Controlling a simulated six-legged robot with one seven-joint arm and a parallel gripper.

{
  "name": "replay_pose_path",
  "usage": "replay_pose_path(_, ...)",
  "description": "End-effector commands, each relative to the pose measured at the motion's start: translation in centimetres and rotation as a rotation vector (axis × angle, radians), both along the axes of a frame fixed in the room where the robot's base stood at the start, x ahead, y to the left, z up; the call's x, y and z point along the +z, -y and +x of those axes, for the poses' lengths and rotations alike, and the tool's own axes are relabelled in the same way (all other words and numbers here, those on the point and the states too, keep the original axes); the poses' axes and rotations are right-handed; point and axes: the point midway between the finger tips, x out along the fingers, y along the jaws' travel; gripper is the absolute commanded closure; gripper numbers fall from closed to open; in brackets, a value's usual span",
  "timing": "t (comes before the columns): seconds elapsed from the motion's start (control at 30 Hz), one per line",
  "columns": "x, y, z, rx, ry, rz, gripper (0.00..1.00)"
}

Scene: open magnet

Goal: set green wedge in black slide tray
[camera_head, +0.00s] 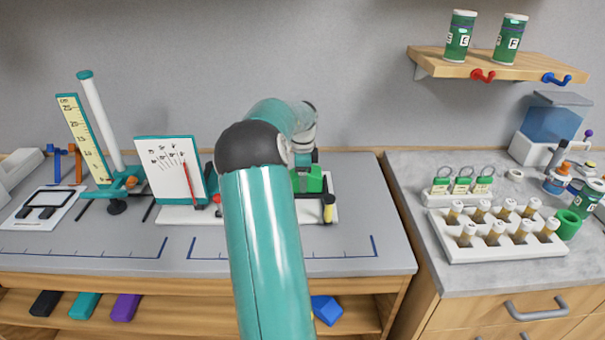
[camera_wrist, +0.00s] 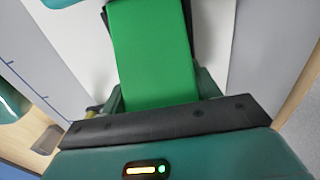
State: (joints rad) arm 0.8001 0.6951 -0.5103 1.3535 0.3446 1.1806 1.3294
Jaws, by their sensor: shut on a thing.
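The green wedge (camera_head: 312,181) is partly hidden behind my arm in the head view. In the wrist view the green wedge (camera_wrist: 150,50) fills the upper middle as a bright green block. My gripper (camera_wrist: 160,96) is shut on it, with its teal fingers at either side of the wedge's near end. In the head view my gripper (camera_head: 304,160) is above the right part of a white base. Dark edges (camera_wrist: 192,18) show beside the wedge's far end; they may be the black slide tray, but I cannot tell. Whether the wedge touches it is hidden.
The white base (camera_head: 180,214) carries a white dial board (camera_head: 175,170) with a red needle, left of my arm. A black and yellow post (camera_head: 328,208) stands close right of the wedge. A ruler stand (camera_head: 95,140) is farther left. The bench front is clear.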

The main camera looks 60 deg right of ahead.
Motion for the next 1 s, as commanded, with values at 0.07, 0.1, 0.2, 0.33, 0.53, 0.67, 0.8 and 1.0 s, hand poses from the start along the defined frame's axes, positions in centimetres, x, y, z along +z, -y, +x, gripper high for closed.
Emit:
replay_pose_path(0.07,-0.12,0.00,0.01,0.000,0.000,0.000,0.64)
replay_pose_path(0.1,-0.15,0.00,0.01,0.000,0.000,0.000,0.64)
replay_pose_path(0.2,-0.15,0.00,0.01,0.000,0.000,0.000,0.64)
replay_pose_path(0.33,-0.14,0.00,0.01,0.000,0.000,0.000,0.64)
replay_pose_path(0.53,-0.30,-0.01,0.00,0.000,0.000,0.000,0.64)
replay_pose_path(0.67,-0.43,0.00,0.00,0.000,0.000,0.000,0.64)
replay_pose_path(0.8,-0.43,0.00,0.00,0.000,0.000,0.000,0.64)
replay_pose_path(1.0,-0.43,0.00,0.00,0.000,0.000,0.000,0.13)
